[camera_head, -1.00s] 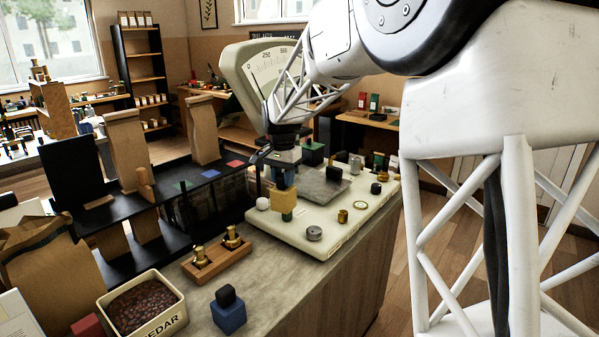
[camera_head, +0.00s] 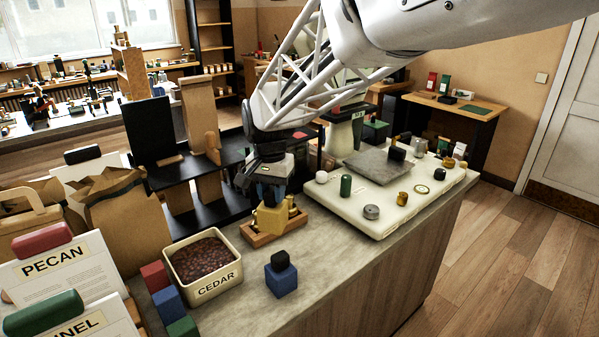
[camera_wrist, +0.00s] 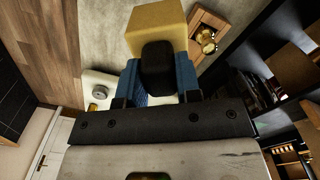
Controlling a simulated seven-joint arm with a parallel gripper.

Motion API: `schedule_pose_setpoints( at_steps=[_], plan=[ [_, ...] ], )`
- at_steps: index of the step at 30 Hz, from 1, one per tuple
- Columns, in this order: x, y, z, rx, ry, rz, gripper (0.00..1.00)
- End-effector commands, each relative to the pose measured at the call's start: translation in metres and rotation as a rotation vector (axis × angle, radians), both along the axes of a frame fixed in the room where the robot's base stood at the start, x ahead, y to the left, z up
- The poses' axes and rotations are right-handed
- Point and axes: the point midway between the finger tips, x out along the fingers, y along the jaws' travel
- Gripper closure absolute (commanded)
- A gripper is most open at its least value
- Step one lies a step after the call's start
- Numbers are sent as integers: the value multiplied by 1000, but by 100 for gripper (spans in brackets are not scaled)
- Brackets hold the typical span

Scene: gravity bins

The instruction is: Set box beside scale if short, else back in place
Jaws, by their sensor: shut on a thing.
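My gripper (camera_head: 270,196) is shut on the black knob (camera_wrist: 158,68) of a yellow box (camera_head: 270,219), which hangs upright below the fingers. The box also shows in the wrist view (camera_wrist: 155,28), with blue finger pads on both sides of the knob. In the head view the box overlaps the wooden tray of brass weights; its height above the counter is hard to tell. The cream scale (camera_head: 386,214) stands to the right of the gripper, with a grey plate (camera_head: 371,168). A black item (camera_head: 396,153) is on or beside the plate.
The wooden tray (camera_head: 262,240) is beside the box. A blue box with a black knob (camera_head: 281,281) stands on the front counter. A cream bin of beans labelled CEDAR (camera_head: 216,290) and paper bags (camera_head: 129,216) stand left. Counter between blue box and scale is clear.

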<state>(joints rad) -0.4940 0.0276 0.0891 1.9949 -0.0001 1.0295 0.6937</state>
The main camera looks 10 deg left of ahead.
Motion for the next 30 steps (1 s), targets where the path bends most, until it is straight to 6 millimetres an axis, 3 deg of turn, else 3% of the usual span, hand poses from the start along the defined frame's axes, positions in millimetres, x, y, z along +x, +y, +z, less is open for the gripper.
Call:
schedule_pose_setpoints(
  at_steps=[12,21,30],
  plan=[
    [-77,36,-11,0,0,135,100],
    [-134,42,-39,-1,1,168,100],
    [-163,41,-56,0,0,172,100]
  ],
)
